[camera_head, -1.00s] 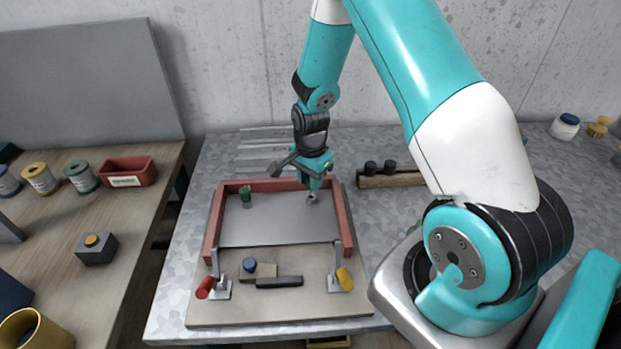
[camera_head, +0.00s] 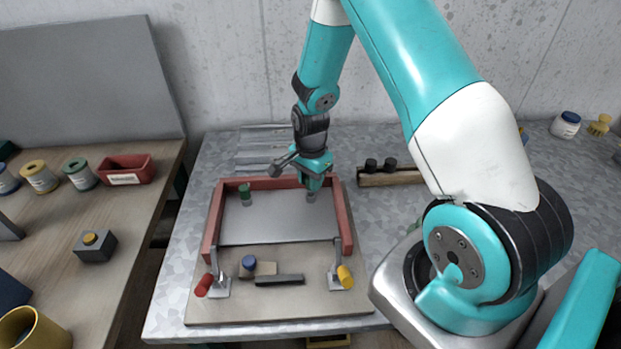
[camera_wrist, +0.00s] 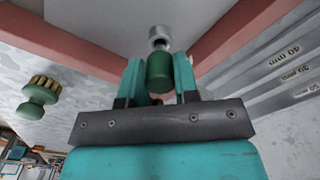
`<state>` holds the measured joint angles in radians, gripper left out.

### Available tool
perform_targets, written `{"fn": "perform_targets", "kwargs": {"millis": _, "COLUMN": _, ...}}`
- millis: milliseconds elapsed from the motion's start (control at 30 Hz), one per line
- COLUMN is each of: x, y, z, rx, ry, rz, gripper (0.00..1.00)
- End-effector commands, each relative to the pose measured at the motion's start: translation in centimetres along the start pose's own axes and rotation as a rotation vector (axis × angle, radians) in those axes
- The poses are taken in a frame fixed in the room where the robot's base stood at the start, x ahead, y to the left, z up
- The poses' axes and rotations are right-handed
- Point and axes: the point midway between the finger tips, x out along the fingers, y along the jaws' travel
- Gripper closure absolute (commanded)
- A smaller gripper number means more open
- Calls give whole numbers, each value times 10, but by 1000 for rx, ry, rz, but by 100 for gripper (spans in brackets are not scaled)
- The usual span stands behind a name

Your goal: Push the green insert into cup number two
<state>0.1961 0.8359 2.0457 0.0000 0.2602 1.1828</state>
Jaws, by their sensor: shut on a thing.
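My gripper (camera_head: 313,188) points down at the back right corner inside the red frame. In the wrist view my gripper (camera_wrist: 160,78) is shut on a green insert (camera_wrist: 160,72), with one teal finger on each side. A small grey metal cup (camera_wrist: 159,38) lies just past the insert's end, in line with it. I cannot tell whether they touch. In the head view this cup (camera_head: 311,197) is right under the fingertips, which hide the insert. Another green piece (camera_head: 245,189) stands in a grey cup (camera_head: 247,201) at the back left. No cup number is readable.
The red frame wall (camera_head: 346,222) runs close right of my gripper. Toggle clamps with red (camera_head: 203,285) and yellow (camera_head: 345,277) handles stand at the front. A wooden block with dark knobs (camera_head: 391,178) is to the right. The grey plate's middle (camera_head: 282,220) is clear.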

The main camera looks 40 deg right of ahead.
Motion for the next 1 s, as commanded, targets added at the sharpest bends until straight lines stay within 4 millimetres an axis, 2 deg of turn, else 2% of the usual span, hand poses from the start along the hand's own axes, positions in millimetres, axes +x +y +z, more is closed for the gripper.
{"fn": "perform_targets", "kwargs": {"millis": 900, "x": 24, "y": 0, "z": 0, "rx": 0, "ry": 0, "rz": 0, "gripper": 95}}
{"fn": "perform_targets", "kwargs": {"millis": 933, "x": 23, "y": 0, "z": 0, "rx": 0, "ry": 0, "rz": -1, "gripper": 67}}
{"fn": "perform_targets", "kwargs": {"millis": 1000, "x": 23, "y": 0, "z": 0, "rx": 0, "ry": 0, "rz": -1, "gripper": 51}}
